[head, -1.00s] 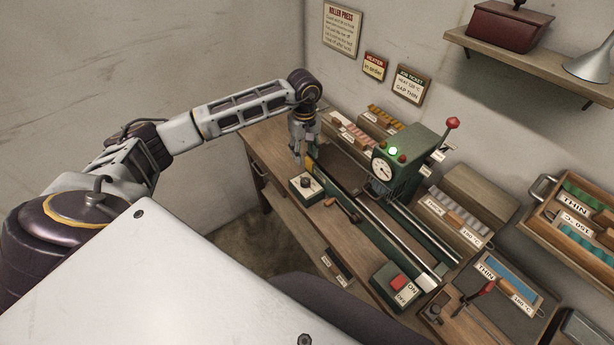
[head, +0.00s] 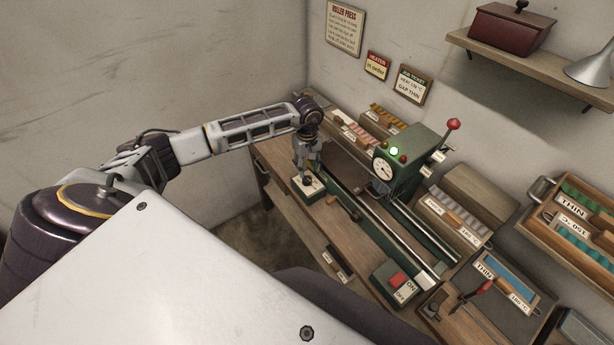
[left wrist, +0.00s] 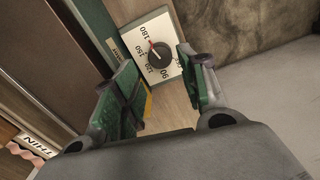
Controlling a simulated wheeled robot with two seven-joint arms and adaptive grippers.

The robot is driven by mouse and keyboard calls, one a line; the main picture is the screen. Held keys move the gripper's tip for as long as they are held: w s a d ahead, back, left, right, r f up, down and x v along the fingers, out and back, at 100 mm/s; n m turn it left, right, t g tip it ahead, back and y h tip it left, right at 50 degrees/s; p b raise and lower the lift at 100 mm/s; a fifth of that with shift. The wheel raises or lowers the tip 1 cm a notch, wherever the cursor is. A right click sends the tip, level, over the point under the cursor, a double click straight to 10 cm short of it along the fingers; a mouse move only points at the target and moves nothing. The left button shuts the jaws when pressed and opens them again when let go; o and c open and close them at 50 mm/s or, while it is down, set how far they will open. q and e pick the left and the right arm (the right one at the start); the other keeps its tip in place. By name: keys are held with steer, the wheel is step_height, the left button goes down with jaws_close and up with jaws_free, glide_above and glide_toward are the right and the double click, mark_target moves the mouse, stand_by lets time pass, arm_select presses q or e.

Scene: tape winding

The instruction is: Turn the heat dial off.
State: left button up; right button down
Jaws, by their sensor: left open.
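The heat dial is a dark round knob (left wrist: 159,54) with a red pointer on a white plate with numbers; in the left wrist view the pointer leans toward the 150 to 180 side. In the head view the dial's box (head: 311,190) stands at the bench's front left, its knob partly hidden by my gripper. My left gripper (head: 308,174) points down just above the dial. In the left wrist view its two fingers (left wrist: 160,88) are open, with the knob seen beyond and between their tips. I cannot tell whether they touch it. My right gripper is not in view.
The green roller press (head: 403,160) with a lit green lamp and a gauge stands right of the dial. A crank handle (head: 345,207) lies close beside the dial. Trays of strips (head: 455,220) stand to the right.

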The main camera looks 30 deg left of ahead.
mark_target(307, 179)
arm_select(q)
steer(key=shift+f+p, duration=0.65)
steer(key=shift+f, duration=2.6)
steer(key=c, duration=0.8)
steer(key=shift+o, duration=0.2)
